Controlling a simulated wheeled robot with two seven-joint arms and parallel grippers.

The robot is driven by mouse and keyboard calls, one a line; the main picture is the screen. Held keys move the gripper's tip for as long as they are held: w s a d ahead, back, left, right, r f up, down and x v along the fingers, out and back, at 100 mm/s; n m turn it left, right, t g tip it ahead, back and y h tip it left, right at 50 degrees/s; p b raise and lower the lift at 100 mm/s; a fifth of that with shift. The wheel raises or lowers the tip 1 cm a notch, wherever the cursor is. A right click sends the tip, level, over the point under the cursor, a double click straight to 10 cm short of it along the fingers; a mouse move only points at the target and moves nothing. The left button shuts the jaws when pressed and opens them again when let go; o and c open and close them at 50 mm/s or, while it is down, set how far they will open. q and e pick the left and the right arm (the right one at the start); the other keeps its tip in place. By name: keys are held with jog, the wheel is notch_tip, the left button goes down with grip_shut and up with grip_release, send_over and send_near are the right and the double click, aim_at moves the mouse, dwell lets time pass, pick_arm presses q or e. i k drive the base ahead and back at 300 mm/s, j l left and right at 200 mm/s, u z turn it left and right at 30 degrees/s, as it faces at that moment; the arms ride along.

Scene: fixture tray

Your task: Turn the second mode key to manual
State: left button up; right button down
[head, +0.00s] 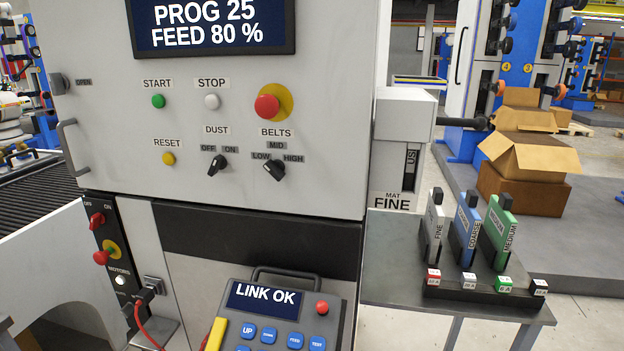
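No key or switch marked as a mode key, and no "manual" label, can be read in the head view. The white control panel (120,115) faces me. It has a black DUST selector (217,163) between OFF and ON labels, and a black BELTS selector (274,170) below LOW, MID and HIGH labels. The dust selector's handle slants to the upper right and the belts handle to the upper left. On the dark strip at left are red knobs (97,219) and a MOTORS label. Neither of my grippers can be made out.
A pendant (275,305) reading LINK OK stands at the bottom centre. A red emergency button (267,106) juts from the panel. A side table (390,260) at right carries upright cards marked FINE, COARSE and MEDIUM. Open cardboard boxes (530,155) stand behind it.

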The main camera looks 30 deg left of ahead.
aim_at(129, 308)
jog(key=u, duration=2.05)
jog(key=j, duration=0.15)
jog(key=i+z, duration=0.05)
jog(key=i, duration=0.05)
